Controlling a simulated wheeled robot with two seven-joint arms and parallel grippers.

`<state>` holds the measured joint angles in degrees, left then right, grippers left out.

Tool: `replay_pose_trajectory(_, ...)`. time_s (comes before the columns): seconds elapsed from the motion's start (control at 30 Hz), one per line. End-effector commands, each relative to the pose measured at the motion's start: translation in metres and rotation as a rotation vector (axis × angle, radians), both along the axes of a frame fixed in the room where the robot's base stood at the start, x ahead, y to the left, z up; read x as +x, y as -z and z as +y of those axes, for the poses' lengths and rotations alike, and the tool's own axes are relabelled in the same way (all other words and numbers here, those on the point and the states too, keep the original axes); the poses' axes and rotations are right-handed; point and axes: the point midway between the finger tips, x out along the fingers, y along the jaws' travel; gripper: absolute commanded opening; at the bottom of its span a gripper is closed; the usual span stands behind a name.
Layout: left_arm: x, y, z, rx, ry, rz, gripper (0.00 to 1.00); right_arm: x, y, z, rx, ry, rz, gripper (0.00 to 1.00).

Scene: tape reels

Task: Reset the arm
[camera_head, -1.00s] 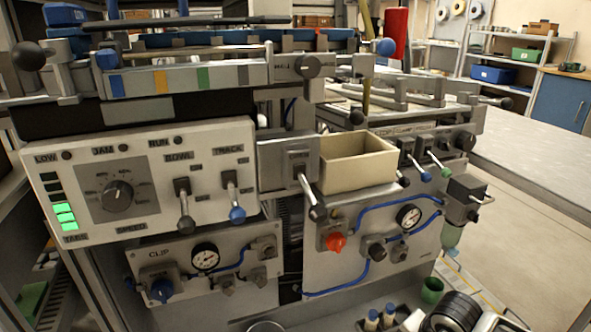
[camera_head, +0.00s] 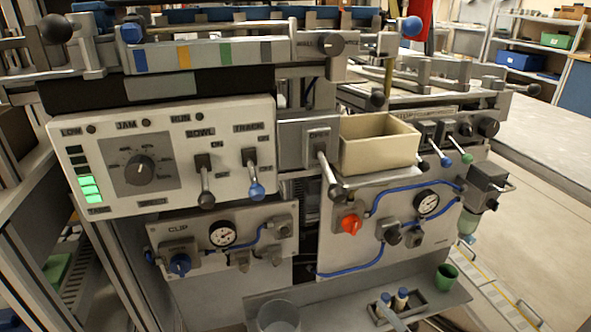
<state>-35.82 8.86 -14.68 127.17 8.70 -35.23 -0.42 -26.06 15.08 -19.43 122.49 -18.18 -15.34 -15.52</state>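Neither of my grippers shows in the head view. In front of me stands a machine with a white control panel (camera_head: 165,155) labelled LOW, JAM, RUN, BOWL, TRACK, TAPE and SPEED. Several green bars are lit at its lower left. Its black speed knob (camera_head: 140,170), bowl lever (camera_head: 205,182) and blue-tipped track lever (camera_head: 253,175) are visible, with both levers pointing down. Below is the CLIP panel (camera_head: 200,262) with a gauge and a blue knob.
A cream open bin (camera_head: 378,145) sits right of the panel. Below it are a red knob (camera_head: 351,224) and blue hoses. Shelves (camera_head: 530,60) stand behind; floor is open at right.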

Motion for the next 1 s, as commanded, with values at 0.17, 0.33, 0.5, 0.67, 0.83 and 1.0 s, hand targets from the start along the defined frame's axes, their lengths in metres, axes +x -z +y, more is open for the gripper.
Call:
replay_pose_trajectory(0.17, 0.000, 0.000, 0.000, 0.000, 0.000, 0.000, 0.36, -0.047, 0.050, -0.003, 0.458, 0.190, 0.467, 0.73)
replay_pose_trajectory(0.33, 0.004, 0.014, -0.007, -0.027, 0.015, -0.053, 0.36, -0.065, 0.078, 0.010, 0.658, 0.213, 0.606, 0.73)
replay_pose_trajectory(0.5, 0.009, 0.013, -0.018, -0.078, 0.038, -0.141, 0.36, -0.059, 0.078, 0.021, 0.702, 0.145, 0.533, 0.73)
replay_pose_trajectory(0.67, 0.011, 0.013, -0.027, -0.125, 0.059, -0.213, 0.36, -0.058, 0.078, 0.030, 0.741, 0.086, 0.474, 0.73)
replay_pose_trajectory(0.83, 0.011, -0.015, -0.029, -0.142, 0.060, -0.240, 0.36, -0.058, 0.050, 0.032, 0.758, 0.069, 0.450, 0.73)
replay_pose_trajectory(1.0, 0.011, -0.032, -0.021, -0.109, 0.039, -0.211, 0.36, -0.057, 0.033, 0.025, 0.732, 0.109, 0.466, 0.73)
